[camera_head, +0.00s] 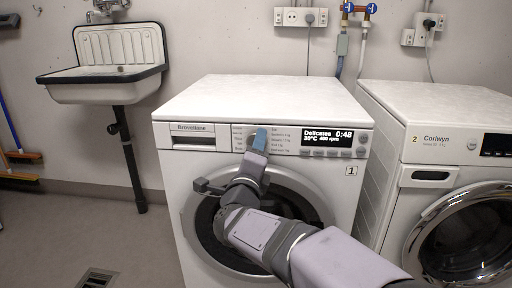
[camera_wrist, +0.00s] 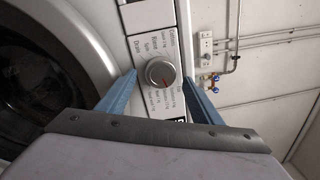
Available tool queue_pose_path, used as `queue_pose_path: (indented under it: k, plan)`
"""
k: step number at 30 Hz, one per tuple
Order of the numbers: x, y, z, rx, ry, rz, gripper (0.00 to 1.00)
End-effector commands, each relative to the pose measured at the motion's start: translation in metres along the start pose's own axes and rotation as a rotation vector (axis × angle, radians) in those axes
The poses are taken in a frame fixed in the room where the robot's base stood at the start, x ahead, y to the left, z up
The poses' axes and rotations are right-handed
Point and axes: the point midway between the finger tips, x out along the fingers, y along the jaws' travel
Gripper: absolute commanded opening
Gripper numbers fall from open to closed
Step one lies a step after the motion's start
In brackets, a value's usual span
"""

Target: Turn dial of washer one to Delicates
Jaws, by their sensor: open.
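Washer one (camera_head: 250,92) is the white front-loader marked "1", brand lettering at its upper left. Its display (camera_head: 328,138) reads "Delicates", 0:48, 30°C, 400 rpm. The round grey dial (camera_wrist: 160,73) with a red mark is clear in the wrist view, ringed by printed programme names. In the head view my blue fingers largely hide it. My gripper (camera_head: 259,138) is at the dial. In the wrist view its two fingers are apart, one on each side of the dial, with gaps visible between fingers and knob. I cannot tell which printed name the red mark points at.
A second washer (camera_head: 440,125), marked "2" Corlwyn, stands close on the right. A sink (camera_head: 105,85) hangs on the wall at left, its dark drainpipe below. Sockets (camera_head: 297,17) and taps (camera_head: 358,8) are on the back wall. The floor at left is mostly clear.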

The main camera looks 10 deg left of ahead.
Motion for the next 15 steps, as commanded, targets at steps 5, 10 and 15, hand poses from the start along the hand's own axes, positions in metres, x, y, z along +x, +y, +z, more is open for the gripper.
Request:
queue_pose_path:
  k: [5, 10, 15]
  plan:
    - [-0.026, -0.002, 0.001, 0.0, -0.002, 0.001, 0.59]
    - [-0.045, -0.001, 0.001, 0.0, -0.002, 0.0, 0.59]
    - [-0.054, -0.001, 0.0, 0.0, 0.0, -0.001, 0.59]
